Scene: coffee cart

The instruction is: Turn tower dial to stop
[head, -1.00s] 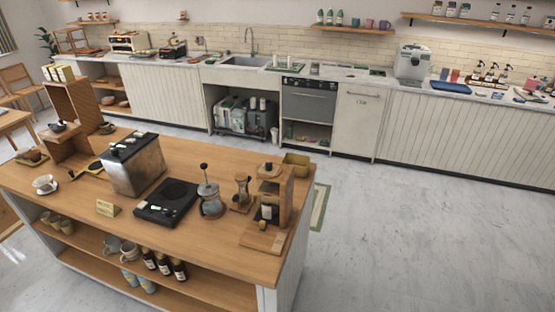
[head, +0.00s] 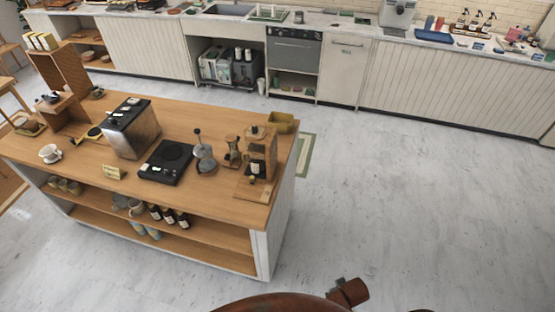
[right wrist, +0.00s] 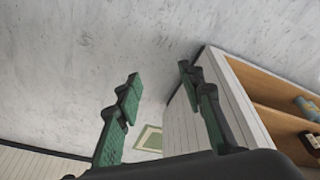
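A wooden tower (head: 268,157) stands at the right end of the cart's wooden top (head: 210,205). It has a dark part in its middle and a small knob-like piece low at its front. Which part is the dial, and how it is set, is too small to tell. My right gripper (right wrist: 160,75) is open and empty in the right wrist view, its green-padded fingers wide apart over the floor beside the cart's white side. No gripper shows in the head view; only a reddish-brown part of mine is at the bottom edge. My left gripper is not in view.
A glass brewer (head: 232,150), a kettle-like pot (head: 204,157), a black scale (head: 166,161) and a metal box (head: 132,128) stand left of the tower. A tan container (head: 281,122) is behind it. Bottles (head: 168,215) sit on the shelf below. The floor (head: 400,200) on the right is clear.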

